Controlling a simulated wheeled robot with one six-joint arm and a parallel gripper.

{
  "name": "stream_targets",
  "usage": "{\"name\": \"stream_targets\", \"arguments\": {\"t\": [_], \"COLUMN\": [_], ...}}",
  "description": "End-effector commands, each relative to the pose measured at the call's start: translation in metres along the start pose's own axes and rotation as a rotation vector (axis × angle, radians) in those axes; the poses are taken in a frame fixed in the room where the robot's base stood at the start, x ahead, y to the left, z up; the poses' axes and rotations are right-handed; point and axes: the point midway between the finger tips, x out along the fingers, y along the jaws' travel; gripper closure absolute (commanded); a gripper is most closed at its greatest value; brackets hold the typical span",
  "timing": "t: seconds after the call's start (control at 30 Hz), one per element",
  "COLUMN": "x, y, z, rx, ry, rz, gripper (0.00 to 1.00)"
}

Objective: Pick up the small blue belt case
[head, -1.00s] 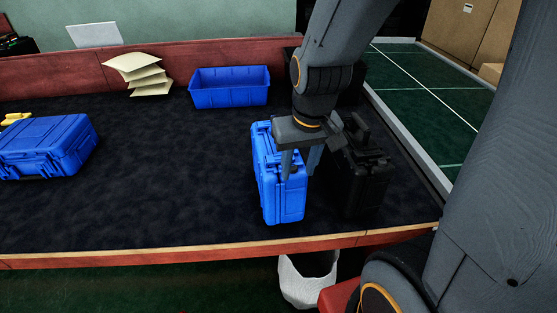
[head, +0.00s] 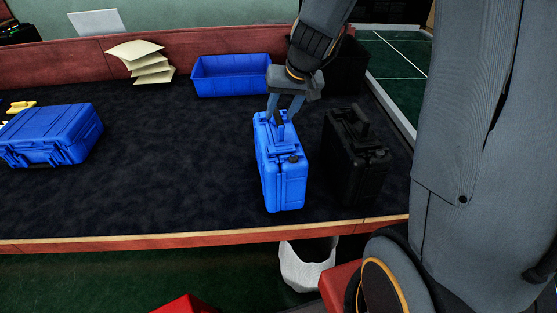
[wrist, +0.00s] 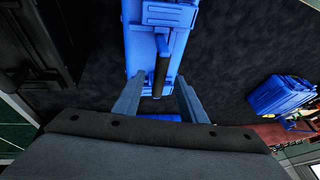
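A small blue case (head: 285,185) stands upright on the dark belt, right of the middle in the head view. Its top and dark handle (wrist: 162,70) show in the wrist view. My gripper (head: 284,118) is over the top of this case, at its far end. The fingers are spread apart. In the wrist view my gripper (wrist: 158,85) has one finger on each side of the handle's near end, with gaps visible. Another blue case (head: 50,135) lies flat at the far left, and it also shows in the wrist view (wrist: 283,95).
A black case (head: 352,165) stands close on the right of the upright blue case. A blue open bin (head: 230,90) and a stack of cream envelopes (head: 142,62) are at the back by the red ledge (head: 50,63). The belt's middle is clear.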

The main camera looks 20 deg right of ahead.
Motion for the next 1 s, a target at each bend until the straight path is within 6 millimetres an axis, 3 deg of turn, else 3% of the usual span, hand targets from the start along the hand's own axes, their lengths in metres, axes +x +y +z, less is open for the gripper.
{"name": "stream_targets", "arguments": {"t": [0.27, 0.57, 0.8, 1.0], "x": [0.034, 0.038, 0.037, 0.037], "y": [0.001, 0.000, 0.001, 0.001], "z": [0.002, 0.002, 0.002, 0.002], "rx": [0.000, -0.001, -0.001, 0.000], "ry": [-0.003, -0.001, -0.001, -0.001], "rz": [0.001, 0.001, 0.001, 0.001], "gripper": [0.62, 0.62, 1.00, 1.00]}}
